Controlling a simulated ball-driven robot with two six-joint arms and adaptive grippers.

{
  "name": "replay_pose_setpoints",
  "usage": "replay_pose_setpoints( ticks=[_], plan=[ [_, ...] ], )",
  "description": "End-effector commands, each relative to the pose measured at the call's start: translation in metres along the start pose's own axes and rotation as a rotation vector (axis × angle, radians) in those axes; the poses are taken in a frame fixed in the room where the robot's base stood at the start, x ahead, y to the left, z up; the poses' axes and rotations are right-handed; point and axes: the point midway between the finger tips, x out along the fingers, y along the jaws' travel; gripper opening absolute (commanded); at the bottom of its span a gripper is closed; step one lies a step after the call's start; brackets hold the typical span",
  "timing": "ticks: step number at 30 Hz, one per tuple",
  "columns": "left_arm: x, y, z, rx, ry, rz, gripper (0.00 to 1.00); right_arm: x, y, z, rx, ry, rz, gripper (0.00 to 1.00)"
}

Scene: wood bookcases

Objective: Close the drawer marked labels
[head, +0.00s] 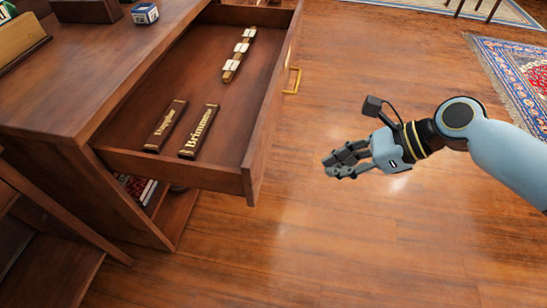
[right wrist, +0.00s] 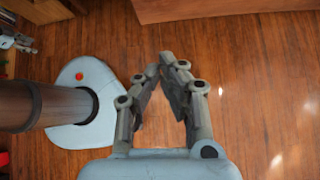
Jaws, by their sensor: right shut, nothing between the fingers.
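An open wooden drawer (head: 215,174) sticks out to the right from a wooden desk in the head view. Its front (head: 272,100) carries a brass handle (head: 292,81). I cannot read any mark on the front. Two dark plates with gold lettering, one (head: 165,125) and another (head: 199,131), lie inside, with a strip of pale pieces (head: 239,55) farther back. My right gripper (head: 333,165) is shut and empty, apart from the drawer and to its right. It also shows in the right wrist view (right wrist: 167,62). A small grey jointed shape at that view's left edge may be my left gripper.
The desk top (head: 110,55) holds a small blue-and-white box (head: 145,13) and wooden holders. Books (head: 138,187) sit below the drawer. A patterned rug (head: 515,75) lies at right. The wooden floor (head: 330,245) in front is clear.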

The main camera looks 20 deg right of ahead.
Motion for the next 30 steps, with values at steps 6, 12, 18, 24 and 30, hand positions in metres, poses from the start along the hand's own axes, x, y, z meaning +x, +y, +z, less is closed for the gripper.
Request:
replay_pose_setpoints(
  ticks=[6,12,18,24,30],
  plan=[
    [0.01,0.001,0.003,0.0,-0.004,0.0,0.41,-0.007,-0.014,0.014,-0.071,-0.01,-0.012,0.0],
    [0.018,0.004,0.005,-0.001,-0.007,0.003,0.41,0.026,-0.014,0.015,-0.069,-0.014,-0.013,0.0],
    [0.031,0.005,0.009,0.0,-0.011,0.003,0.41,0.071,-0.015,0.014,-0.07,-0.012,-0.013,0.0],
    [0.036,0.005,0.01,0.0,-0.013,0.003,0.41,0.101,-0.014,0.028,-0.073,-0.012,-0.014,0.0],
    [0.038,0.005,0.011,0.0,-0.013,0.003,0.41,0.114,-0.014,0.04,-0.073,-0.009,-0.015,0.0]
  ],
)
